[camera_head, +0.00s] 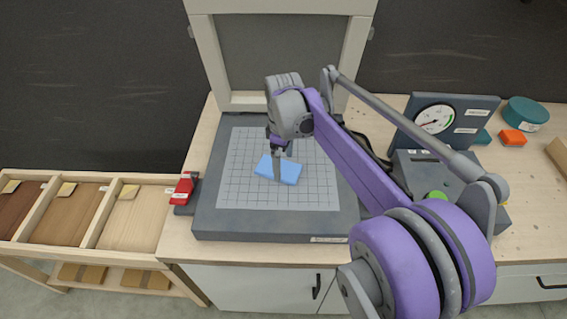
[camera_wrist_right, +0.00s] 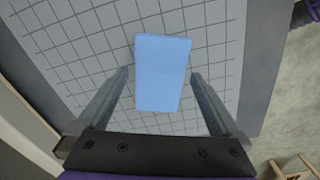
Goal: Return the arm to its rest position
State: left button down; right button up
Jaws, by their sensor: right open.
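My right arm (camera_head: 350,165) reaches in from the lower right in the head view, its purple links crossing the bench. My right gripper (camera_head: 278,168) points down over a light blue block (camera_head: 291,171) on the gridded plate. In the right wrist view the right gripper (camera_wrist_right: 160,88) is open, with one finger on each side of the blue block (camera_wrist_right: 162,72) and visible gaps between. The block lies flat on the grid. My left gripper is not in view.
The block rests on a dark machine base (camera_head: 215,222) with a pale frame (camera_head: 282,101) behind. A gauge box (camera_head: 436,120) stands right, beside a teal round container (camera_head: 526,112) and an orange item (camera_head: 512,138). A red switch (camera_head: 184,187) sits left, near wood sample trays (camera_head: 95,215).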

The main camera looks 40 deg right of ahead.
notch_tip(320, 180, up, 9)
jog(key=p, duration=0.1)
